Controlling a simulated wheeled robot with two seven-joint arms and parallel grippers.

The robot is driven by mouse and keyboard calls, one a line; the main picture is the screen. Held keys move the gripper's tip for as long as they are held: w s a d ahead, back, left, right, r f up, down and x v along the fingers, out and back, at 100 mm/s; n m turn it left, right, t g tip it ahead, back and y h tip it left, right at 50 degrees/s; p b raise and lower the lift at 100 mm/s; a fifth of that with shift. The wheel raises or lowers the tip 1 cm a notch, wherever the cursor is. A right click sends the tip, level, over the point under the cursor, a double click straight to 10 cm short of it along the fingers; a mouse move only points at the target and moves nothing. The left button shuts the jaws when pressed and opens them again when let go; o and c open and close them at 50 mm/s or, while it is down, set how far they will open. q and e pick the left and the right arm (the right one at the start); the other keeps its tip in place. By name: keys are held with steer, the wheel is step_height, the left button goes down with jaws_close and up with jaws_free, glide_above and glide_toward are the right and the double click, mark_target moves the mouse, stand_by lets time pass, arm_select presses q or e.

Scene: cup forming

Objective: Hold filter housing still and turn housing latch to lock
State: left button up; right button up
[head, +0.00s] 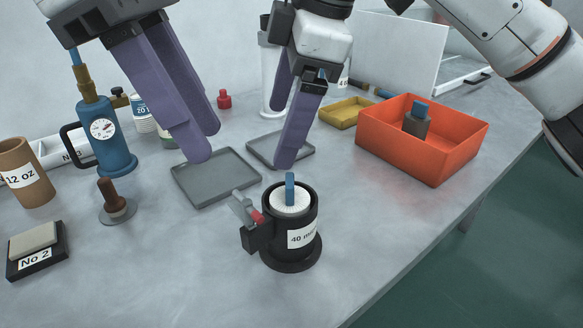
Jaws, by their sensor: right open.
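The filter housing (285,258) is a black round cup on a flange, labelled "40 m…", upright on the grey table. A white ribbed filter (290,202) with a blue upright tab sits inside it. The housing latch (243,208) is a grey lever with a red part, on a black bracket at the housing's left side, tilted up and outward. My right gripper (284,137) is open and empty, its purple fingers above and behind the housing. My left gripper (207,146) looks open and empty, high to the left of the housing. Neither touches the housing or latch.
Grey trays (215,178) lie behind the housing. An orange bin (416,150) with a grey block stands right, a yellow tray (346,113) behind. A blue gauge pump (106,140), tamper (116,208), brown cup (25,180) and "No 2" block (36,250) stand left. The front table is clear.

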mark_target(292, 179)
steer(key=s+f+h, duration=0.1)
steer(key=s+f+g+h, duration=0.1)
steer(key=f, duration=0.1)
steer(key=s+f+g, duration=0.1)
steer(key=s+f, duration=0.1)
steer(key=shift+d+f+n+h, duration=0.1)
steer(key=shift+d+n+h, duration=0.3)
steer(key=shift+s+f, duration=0.2)
steer(key=shift+f, duration=0.15)
step_height(292, 179, down, 10)
steer(key=c, duration=1.5)
